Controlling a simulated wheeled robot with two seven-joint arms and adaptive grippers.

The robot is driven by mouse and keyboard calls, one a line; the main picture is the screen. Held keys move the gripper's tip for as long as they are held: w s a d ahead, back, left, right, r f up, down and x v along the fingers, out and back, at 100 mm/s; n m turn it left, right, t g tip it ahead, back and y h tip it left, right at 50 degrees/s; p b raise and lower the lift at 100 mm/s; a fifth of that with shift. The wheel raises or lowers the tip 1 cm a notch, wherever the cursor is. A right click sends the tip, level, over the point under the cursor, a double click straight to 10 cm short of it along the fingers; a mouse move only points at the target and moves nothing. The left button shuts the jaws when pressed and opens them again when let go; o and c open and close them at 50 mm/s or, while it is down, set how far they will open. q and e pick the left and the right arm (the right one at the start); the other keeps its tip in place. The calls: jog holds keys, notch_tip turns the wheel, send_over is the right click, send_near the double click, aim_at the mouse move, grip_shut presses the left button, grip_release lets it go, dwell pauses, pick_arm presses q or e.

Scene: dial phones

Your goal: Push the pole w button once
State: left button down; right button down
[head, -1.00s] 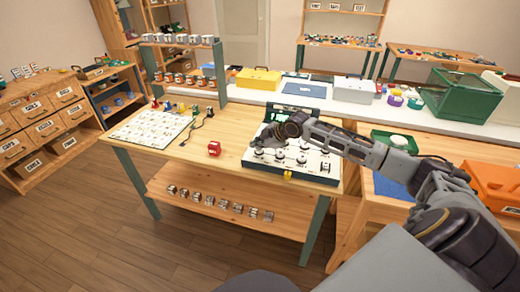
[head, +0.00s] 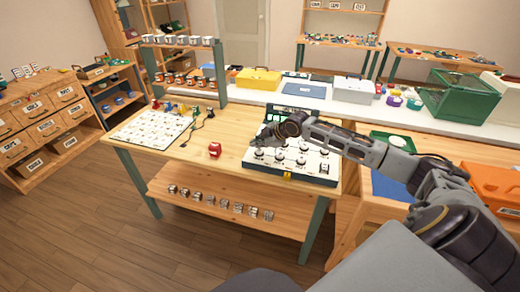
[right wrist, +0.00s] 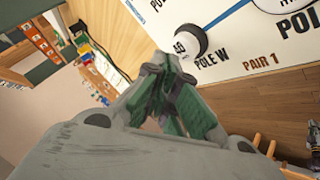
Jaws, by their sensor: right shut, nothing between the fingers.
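The white board (head: 262,171) with several round buttons lies on the wooden table in the head view. In the right wrist view, the pole w button (right wrist: 186,44) is a round white and black knob beside the printed label "POLE W" (right wrist: 212,61). My right gripper (right wrist: 163,65) is shut and empty, its fingertips close beside this button; I cannot tell whether they touch it. In the head view my right gripper (head: 264,139) is over the left part of the board, and my arm hides some of the board. My left gripper is not in view.
A white sheet (head: 152,129) and several small coloured pieces are farther left. Bare wood (head: 236,125) lies between them. A shelf rack (head: 183,70) stands at the table's back left.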

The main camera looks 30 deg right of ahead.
aim_at(258, 152)
dwell(0.3)
notch_tip(258, 152, up, 6)
jog(key=p, duration=0.6)
dwell(0.3)
jog(key=shift+a+f, duration=0.1)
dwell(0.7)
